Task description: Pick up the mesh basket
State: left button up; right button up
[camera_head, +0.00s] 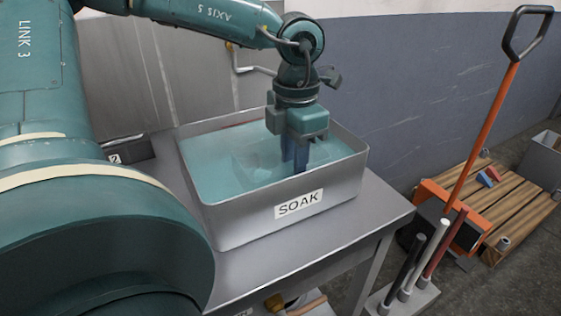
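A grey metal tub (245,222) labelled "SOAK" holds blue-green liquid (215,172). My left gripper (295,158) points straight down into the tub, right of its middle, with its fingertips at or under the liquid's surface. A faint pale shape (258,158) shows under the liquid just left of the fingers. It may be the mesh basket, but the liquid blurs it and I cannot tell whether the fingers touch it. I cannot see whether the fingers are open or shut. My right gripper is not in view.
The tub stands on a grey metal table (345,225), with bare top in front and at right. A dark box (130,150) sits behind at left. A long-handled orange tool (482,140), a rack (410,298) of upright rods and a wooden pallet (510,205) stand at right.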

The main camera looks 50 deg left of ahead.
pick_arm(q)
jog(key=f, duration=0.2)
jog(key=w+f, duration=0.1)
jog(key=f, duration=0.1)
jog(key=shift+a+f, duration=0.15)
jog(key=shift+f, duration=0.05)
grip_shut()
